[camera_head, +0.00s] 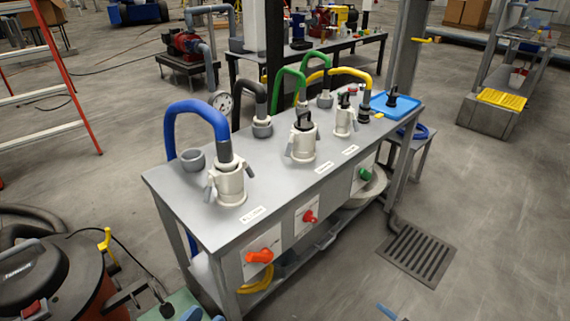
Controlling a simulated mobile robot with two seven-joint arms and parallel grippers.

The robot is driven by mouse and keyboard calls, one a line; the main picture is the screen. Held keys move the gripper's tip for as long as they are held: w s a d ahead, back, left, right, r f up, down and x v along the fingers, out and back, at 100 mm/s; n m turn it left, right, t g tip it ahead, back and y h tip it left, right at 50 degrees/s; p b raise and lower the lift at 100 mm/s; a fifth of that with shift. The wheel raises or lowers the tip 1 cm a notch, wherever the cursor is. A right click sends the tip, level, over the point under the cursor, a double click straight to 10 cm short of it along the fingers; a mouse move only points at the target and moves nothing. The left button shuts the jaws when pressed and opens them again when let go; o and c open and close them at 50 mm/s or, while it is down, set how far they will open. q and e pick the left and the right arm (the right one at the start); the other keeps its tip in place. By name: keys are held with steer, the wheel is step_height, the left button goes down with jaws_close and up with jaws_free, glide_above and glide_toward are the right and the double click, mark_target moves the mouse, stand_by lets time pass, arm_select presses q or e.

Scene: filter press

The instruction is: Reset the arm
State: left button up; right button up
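Blue parts show at the bottom edge, left of centre (190,313) and right of centre (387,312). They may be the tips of my left and right grippers, but they are cut off by the frame. Neither arm shows, and whether either gripper is open or shut cannot be seen. Nothing is seen held. The grey workbench (270,185) stands ahead of these parts, apart from them in the picture.
The bench carries pale fittings with blue (195,106), black, green and yellow hoses, and a blue tray (396,105). Valve handles (259,256) face its front. A vacuum (60,280) and red ladder (68,75) stand left. Floor around the drain grate (418,253) is clear.

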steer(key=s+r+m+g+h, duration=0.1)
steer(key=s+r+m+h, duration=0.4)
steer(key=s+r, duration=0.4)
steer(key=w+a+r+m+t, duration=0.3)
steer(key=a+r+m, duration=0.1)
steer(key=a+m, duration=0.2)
arm_select(q)
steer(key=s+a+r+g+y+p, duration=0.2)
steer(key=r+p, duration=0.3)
steer(key=p, duration=1.2)
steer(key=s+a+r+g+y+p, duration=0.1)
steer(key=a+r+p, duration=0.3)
steer(key=p, duration=1.3)
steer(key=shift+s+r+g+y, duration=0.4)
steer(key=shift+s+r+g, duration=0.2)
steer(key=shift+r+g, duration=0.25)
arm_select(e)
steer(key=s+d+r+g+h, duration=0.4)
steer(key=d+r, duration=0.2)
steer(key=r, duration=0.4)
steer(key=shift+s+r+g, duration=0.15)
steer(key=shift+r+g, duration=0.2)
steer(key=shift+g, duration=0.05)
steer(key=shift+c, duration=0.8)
